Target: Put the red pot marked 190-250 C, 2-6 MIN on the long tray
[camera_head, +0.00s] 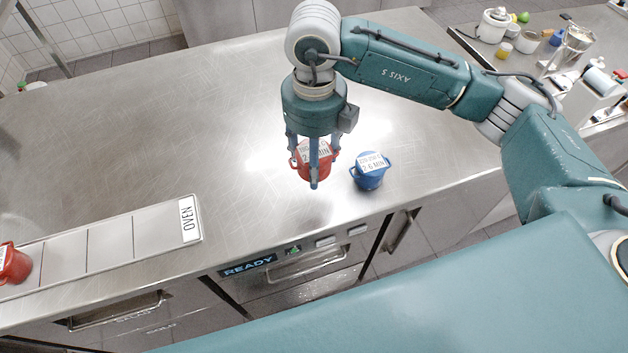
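A red pot (325,168) with a white label stands at the middle of the steel counter. A finger partly covers the label; "MIN" shows on it. My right gripper (314,172) points down over this pot, with its fingers around the sides. I cannot tell whether they press on it. The long tray (110,237) lies along the counter's front left edge, with an "OVEN" label at its right end. Another red pot (14,266) sits at the tray's left end, cut off by the picture edge. My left gripper is not in view.
A blue pot (369,178) with a label reading "2-6 MIN" stands close to the right of my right gripper. The counter (150,120) is clear between the middle pots and the tray. Bottles and jars (493,25) stand on a far right counter.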

